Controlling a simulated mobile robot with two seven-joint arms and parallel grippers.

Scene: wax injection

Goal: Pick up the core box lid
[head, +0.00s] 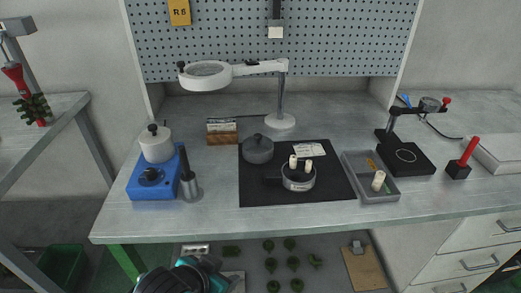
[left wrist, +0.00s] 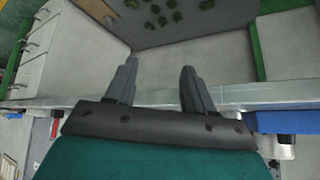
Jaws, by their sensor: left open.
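The core box lid appears to be the dark grey round cover with a knob on top (head: 258,150). It sits at the back left of the black mat (head: 265,195) on the bench. The round grey core box (head: 298,181) stands in front and right of it, uncovered, with pale cylindrical pieces standing in it. My left gripper (left wrist: 158,78) is open and empty in the left wrist view, its two dark fingers apart near the bench's front edge. In the head view my left arm is low, below that edge, far from the lid. My right gripper is out of view.
A blue heater with a white pot (head: 151,188) and a metal cylinder (head: 191,187) stand left of the mat. A grey tray (head: 376,195) is at its right. A magnifier lamp (head: 281,122) stands behind. Several green pieces (head: 270,267) lie on the lower shelf.

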